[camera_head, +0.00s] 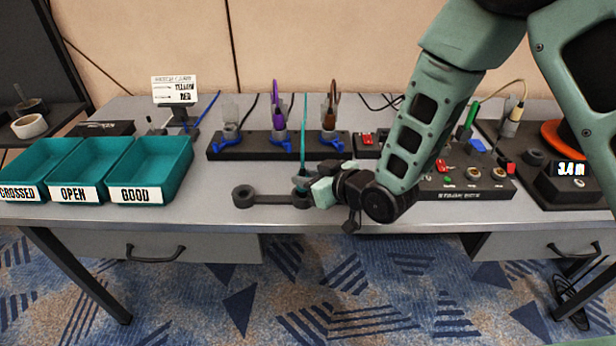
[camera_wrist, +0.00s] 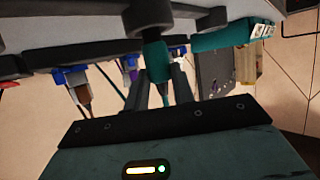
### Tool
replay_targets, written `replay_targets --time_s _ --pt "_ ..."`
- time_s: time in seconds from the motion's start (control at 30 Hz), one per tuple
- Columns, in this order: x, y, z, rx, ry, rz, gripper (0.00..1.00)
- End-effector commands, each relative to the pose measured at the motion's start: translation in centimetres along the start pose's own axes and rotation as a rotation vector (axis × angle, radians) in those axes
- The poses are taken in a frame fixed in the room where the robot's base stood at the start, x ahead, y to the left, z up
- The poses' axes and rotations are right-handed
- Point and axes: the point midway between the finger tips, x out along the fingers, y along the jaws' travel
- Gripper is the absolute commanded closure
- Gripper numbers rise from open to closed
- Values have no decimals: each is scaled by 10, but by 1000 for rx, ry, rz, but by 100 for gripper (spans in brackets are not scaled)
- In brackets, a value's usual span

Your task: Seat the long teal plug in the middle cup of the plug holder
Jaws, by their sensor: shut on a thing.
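The dark plug holder (camera_head: 272,198) lies on the grey bench near its front edge. Its left cup (camera_head: 244,196) is empty. The middle cup (camera_head: 302,200) is below my gripper, and the right end is hidden behind my arm. My gripper (camera_head: 304,184) is shut on the long teal plug, whose teal cable (camera_head: 304,130) runs upward. In the wrist view the teal plug (camera_wrist: 156,62) sits between the two fingers. Its end meets the dark middle cup (camera_wrist: 149,16), in line with it. How deep it sits cannot be told.
Behind the holder, a dark rack (camera_head: 255,148) holds several plugs in blue clips. Three teal bins (camera_head: 150,168) labelled CROSSED, OPEN and GOOD stand at left. A control box (camera_head: 470,188) with buttons stands at right. The bench between bins and holder is clear.

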Motion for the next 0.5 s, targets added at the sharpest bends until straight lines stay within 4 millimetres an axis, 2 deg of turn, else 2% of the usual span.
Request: replay_targets --time_s 0.5 --pt "3 0 7 0 0 0 98"
